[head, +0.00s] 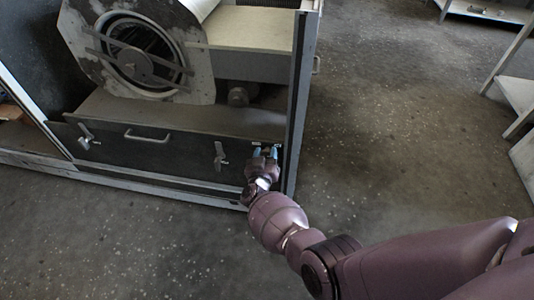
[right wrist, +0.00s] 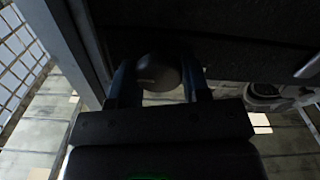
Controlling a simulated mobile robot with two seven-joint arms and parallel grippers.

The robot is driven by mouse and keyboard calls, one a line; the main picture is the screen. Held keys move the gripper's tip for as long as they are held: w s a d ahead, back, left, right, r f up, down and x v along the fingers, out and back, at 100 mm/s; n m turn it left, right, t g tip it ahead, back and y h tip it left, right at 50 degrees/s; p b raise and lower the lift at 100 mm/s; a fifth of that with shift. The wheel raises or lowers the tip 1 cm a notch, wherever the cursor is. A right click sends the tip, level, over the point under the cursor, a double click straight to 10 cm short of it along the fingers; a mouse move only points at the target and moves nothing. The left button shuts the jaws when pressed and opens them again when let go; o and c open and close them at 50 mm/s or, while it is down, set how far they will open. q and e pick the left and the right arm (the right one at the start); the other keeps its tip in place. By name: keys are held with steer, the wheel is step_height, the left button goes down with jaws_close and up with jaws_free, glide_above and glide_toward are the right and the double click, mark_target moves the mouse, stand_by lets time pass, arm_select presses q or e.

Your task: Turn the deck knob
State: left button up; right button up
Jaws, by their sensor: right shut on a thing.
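The deck knob (right wrist: 158,72) is a dark round knob, seen in the right wrist view between the two fingers of my right gripper (right wrist: 160,85). My right gripper also shows in the head view (head: 265,153), at the right end of the dark front panel (head: 180,158) of the blower housing. It is shut on the knob, with one finger on each side. In the head view the fingers mostly hide the knob. How far the knob is turned cannot be told. My left gripper is in neither view.
The panel carries a handle (head: 147,137) and two latches, one at left (head: 86,136) and one in the middle (head: 219,156). An upright post (head: 300,95) stands just right of my gripper. The blower (head: 140,55) sits above. The floor at right is clear up to shelving (head: 515,95).

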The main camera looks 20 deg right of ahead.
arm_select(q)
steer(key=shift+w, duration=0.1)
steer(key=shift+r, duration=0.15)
arm_select(e)
steer(key=o, duration=0.9)
steer(key=shift+o, duration=0.2)
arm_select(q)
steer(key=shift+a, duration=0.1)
arm_select(e)
steer(key=shift+s, duration=0.1)
